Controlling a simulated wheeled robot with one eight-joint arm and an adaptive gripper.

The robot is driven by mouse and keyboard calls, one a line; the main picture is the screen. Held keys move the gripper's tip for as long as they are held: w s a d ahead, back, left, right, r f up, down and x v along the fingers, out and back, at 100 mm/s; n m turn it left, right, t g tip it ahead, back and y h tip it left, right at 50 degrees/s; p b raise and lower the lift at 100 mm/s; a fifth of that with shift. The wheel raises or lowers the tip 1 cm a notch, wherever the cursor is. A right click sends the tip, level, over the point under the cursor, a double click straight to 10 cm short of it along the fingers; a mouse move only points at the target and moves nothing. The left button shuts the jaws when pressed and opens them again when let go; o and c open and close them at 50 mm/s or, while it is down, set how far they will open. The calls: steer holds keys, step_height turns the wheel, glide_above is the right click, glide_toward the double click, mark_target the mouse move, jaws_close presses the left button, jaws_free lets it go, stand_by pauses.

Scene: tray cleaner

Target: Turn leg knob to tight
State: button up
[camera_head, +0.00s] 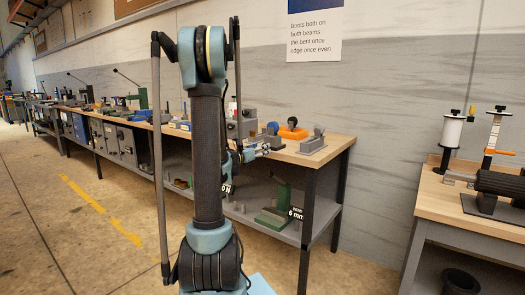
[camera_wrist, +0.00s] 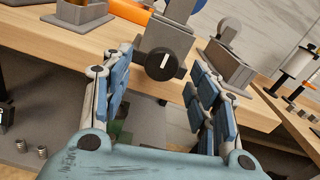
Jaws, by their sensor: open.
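A round black knob (camera_wrist: 161,64) with a white pointer line sits on the front of a grey block (camera_wrist: 165,38) at the bench edge, in the wrist view. The line stands nearly upright; no tight mark can be read. I cannot tell for sure that it is the leg knob. My gripper (camera_wrist: 156,74) is open and empty, with blue-padded fingers to the left and right of the knob. I see no clear contact. In the head view my gripper (camera_head: 249,153) is small at the bench's front edge, partly hidden by my arm.
The wooden bench (camera_head: 338,143) holds an orange fixture (camera_head: 293,133) and a grey fixture (camera_head: 313,145) close by. A green press (camera_head: 276,207) stands on the lower shelf. Another bench (camera_head: 450,202) is at the right, with open floor between.

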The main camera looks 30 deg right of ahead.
steer(key=shift+x, duration=1.4)
